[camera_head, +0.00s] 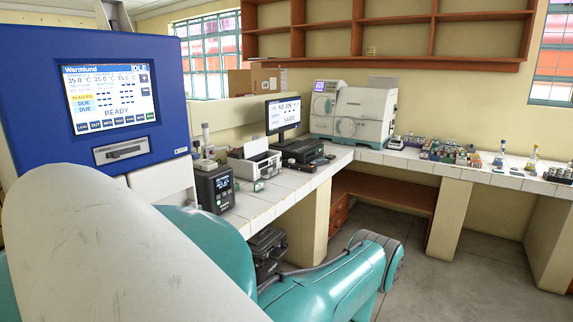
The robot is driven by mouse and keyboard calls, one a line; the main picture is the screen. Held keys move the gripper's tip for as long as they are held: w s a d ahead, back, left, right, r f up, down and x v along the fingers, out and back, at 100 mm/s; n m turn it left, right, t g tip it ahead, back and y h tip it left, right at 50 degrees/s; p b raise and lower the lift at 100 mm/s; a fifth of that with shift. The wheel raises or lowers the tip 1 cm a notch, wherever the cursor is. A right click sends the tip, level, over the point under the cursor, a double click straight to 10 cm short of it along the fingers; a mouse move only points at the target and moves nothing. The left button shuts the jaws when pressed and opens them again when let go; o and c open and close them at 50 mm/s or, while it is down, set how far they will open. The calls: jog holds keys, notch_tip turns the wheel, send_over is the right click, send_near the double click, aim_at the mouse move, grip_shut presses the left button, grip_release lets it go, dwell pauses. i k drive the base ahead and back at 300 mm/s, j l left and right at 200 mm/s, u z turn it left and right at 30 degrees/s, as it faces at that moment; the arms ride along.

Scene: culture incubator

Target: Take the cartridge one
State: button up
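No cartridge can be made out with certainty from this distance. A blue incubator-like machine (40,100) stands close at the left. Its lit screen reads "Warmlund", "IDLE" and "READY", with 35.0 °C values along the top. A grey slot or handle piece (121,150) sits on its front below the screen. My arm, in white and teal, crosses the lower left and extends towards the middle. My gripper does not show, and my arm hides the lower part of the machine.
A tiled bench (270,193) runs along the left and back walls. It holds a small black device (215,189), a printer (254,160), a monitor (283,113), a white analyser (360,116) and several small bottles and racks. The grey floor (425,285) at right is clear.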

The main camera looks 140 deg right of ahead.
aim_at(320, 162)
jog(key=z, duration=4.95)
jog(key=i+l+u, duration=0.1)
jog(key=l, duration=0.2)
jog(key=i+l+u, duration=0.1)
jog(key=l, duration=0.2)
jog(key=i+l+u, duration=0.1)
jog(key=l, duration=0.25)
jog(key=i+l+u, duration=0.1)
jog(key=l, duration=0.25)
jog(key=i, duration=0.1)
